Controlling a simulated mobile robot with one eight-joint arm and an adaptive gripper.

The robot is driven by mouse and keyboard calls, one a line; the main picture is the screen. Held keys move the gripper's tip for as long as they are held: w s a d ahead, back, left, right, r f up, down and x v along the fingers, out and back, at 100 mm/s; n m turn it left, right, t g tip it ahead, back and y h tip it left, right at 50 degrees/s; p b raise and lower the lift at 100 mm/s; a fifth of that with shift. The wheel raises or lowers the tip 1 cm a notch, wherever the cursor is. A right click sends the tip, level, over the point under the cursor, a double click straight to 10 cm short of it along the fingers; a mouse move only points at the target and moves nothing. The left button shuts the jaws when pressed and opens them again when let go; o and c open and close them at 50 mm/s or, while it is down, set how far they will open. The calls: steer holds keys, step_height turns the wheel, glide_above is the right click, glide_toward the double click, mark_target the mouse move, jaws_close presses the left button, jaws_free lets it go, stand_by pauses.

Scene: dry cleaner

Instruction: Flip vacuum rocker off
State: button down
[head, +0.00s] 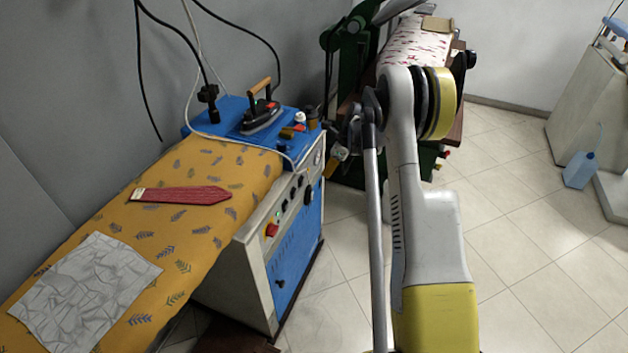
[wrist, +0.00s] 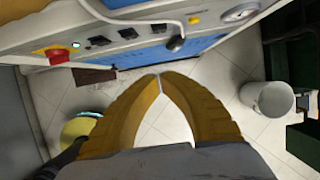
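The iron table's control panel (wrist: 115,38) crosses the top of the wrist view. It carries a row of dark rocker switches (wrist: 98,41), (wrist: 128,33), (wrist: 158,28), a red button (wrist: 56,56) and a small green light (wrist: 76,44). I cannot read labels, so I cannot tell which rocker is the vacuum one or how each is set. My gripper (wrist: 159,76) has its two yellow fingers closed tip to tip, with nothing seen between them. The tips appear below the rocker row, apart from it. The panel (head: 291,203) also shows in the head view.
A dark knob (wrist: 175,44) and a gauge (wrist: 240,12) are right of the rockers. An iron (head: 262,115) stands on the blue end of the table. A red tie (head: 181,194) and a grey cloth (head: 85,290) lie on its yellow cover. A white bucket (wrist: 268,98) stands on the floor.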

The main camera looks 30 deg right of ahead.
mark_target(302, 182)
steer(key=w+a+f+b, duration=0.4)
steer(key=w+f+b, duration=0.1)
steer(key=f, duration=0.3)
steer(key=shift+w+a+f, duration=0.25)
steer(key=shift+w+a, duration=0.05)
steer(key=shift+w, duration=0.15)
steer(key=shift+w+a+r+g+h, duration=0.3)
steer(key=shift+w+g+h, duration=0.1)
steer(key=shift+w+g, duration=0.1)
steer(key=shift+p, duration=0.3)
steer(key=shift+r, duration=0.75)
